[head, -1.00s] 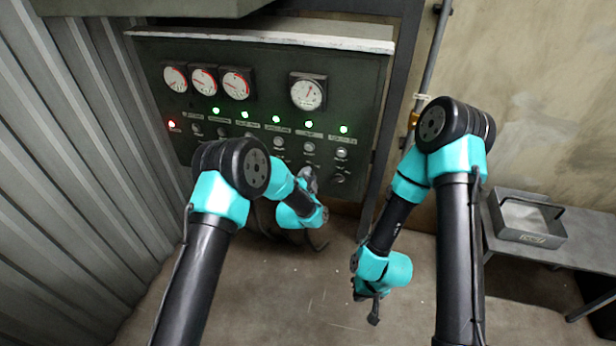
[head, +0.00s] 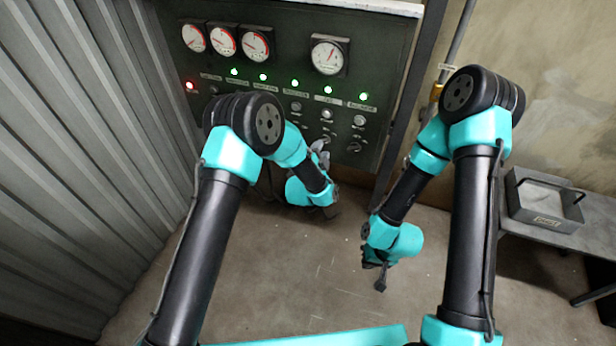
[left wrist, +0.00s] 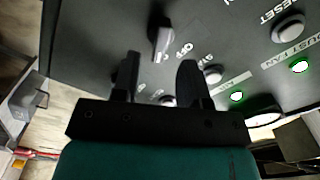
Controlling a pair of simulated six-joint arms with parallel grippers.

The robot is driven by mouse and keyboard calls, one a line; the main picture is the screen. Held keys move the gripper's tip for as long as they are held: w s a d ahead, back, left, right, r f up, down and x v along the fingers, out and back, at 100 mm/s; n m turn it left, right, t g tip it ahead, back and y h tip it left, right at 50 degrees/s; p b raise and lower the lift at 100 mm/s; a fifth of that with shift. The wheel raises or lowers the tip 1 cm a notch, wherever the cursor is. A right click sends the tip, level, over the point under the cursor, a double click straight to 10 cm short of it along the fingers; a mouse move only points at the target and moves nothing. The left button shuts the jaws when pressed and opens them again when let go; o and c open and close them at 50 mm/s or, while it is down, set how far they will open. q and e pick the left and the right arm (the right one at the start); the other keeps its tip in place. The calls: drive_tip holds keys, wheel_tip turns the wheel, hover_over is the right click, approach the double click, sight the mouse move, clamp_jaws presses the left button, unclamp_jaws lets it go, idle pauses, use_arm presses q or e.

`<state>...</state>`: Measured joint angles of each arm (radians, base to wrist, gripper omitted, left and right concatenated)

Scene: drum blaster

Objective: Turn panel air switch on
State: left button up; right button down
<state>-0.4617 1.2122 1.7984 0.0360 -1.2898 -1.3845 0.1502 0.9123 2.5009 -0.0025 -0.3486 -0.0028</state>
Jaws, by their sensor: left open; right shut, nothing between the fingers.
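The dark control panel (head: 382,50) stands at the back, with knobs and buttons in its lower rows. My left gripper (head: 322,150) is close to the panel's lower right part. In the left wrist view its two fingers (left wrist: 159,62) are open, with nothing visible between them. Another knob (head: 354,147) is right of the gripper in the head view. My right gripper (head: 379,280) is shut and empty, low over the floor.
Gauges (head: 328,56), several green lamps (head: 328,90) and one red lamp (head: 190,86) are on the panel. A corrugated wall (head: 80,150) borders the left. A side table (head: 540,236) with a metal box (head: 545,200) stands at the right. Floor in the middle is clear.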

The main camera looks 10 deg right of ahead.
use_arm(q)
drive_tip(key=v, duration=1.3)
drive_tip(key=shift+s+a, duration=0.1)
drive_tip(key=s+a+f+n+g+y, duration=0.35)
drive_tip(key=a+f+n+g, duration=0.5)
drive_tip(key=a, duration=0.65)
drive_tip(key=s+a+f+n+g, duration=0.3)
drive_tip(key=s+a+n, duration=0.2)
drive_tip(key=s, duration=0.4)
drive_tip(key=s+a+f+n+g, duration=0.3)
drive_tip(key=s+a+n+g, duration=0.1)
drive_tip(key=s+a, duration=0.4)
drive_tip(key=shift+s+f+n, duration=0.4)
drive_tip(key=shift+s+n, duration=0.35)
drive_tip(key=shift+n, duration=0.1)
drive_tip(key=shift+a+y, duration=0.1)
drive_tip(key=shift+y, duration=0.15)
